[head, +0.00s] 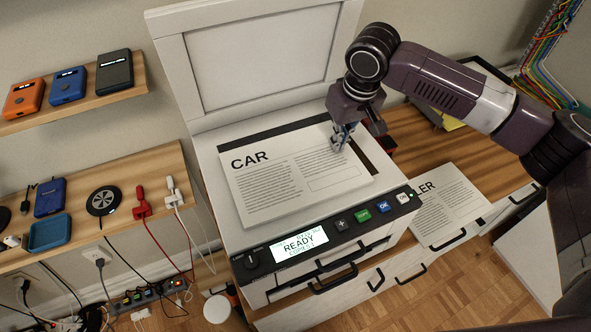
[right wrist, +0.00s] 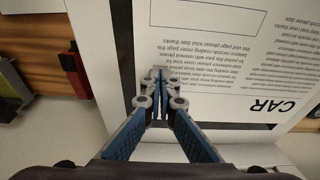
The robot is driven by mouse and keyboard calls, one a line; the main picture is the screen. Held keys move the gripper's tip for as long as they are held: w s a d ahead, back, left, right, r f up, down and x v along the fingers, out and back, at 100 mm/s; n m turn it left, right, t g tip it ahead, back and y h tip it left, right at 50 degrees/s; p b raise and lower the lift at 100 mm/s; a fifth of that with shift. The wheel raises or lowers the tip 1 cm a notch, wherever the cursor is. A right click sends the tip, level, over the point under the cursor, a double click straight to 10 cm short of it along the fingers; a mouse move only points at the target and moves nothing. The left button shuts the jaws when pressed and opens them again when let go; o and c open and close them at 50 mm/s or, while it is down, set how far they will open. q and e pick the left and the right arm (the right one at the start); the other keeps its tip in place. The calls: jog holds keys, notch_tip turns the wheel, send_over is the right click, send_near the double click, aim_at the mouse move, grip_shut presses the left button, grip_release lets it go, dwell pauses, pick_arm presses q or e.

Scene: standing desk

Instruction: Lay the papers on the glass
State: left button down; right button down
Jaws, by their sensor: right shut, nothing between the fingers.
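A paper headed "CAR" (head: 290,178) lies face up on the scanner glass, covering most of it. A dark strip of the glass (head: 262,137) shows along the back edge. A second paper, its heading ending in "LER" (head: 446,205), lies on the wooden desk to the right of the scanner, partly hidden by it. My right gripper (head: 341,138) is shut and empty at the back right part of the CAR paper. In the right wrist view its closed fingertips (right wrist: 157,78) are over that paper's edge; whether they touch it I cannot tell. My left gripper is out of view.
The scanner lid (head: 243,60) stands open behind the glass. The front control panel (head: 299,244) reads "READY". Shelves with several small devices (head: 67,86) and chargers (head: 103,199) are at left. Coloured cables (head: 548,60) hang at the back right.

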jog(key=shift+w+d+f+p, duration=0.15)
jog(key=shift+w+p, duration=0.35)
jog(key=shift+w, duration=0.45)
dwell(0.6)
jog(key=shift+w+r+p, duration=0.2)
jog(key=shift+r+p, duration=0.55)
jog(key=shift+p, duration=0.3)
jog(key=shift+s+r+p, duration=0.1)
jog(key=shift+r+p, duration=0.55)
jog(key=shift+p, duration=0.1)
jog(key=shift+w+p+v, duration=0.15)
jog(key=shift+p+v, duration=0.7)
jog(key=shift+p, duration=0.3)
jog(key=shift+w+p+v, duration=0.15)
jog(key=shift+p+v, duration=0.65)
jog(key=shift+p, duration=0.3)
jog(key=shift+a, duration=0.2)
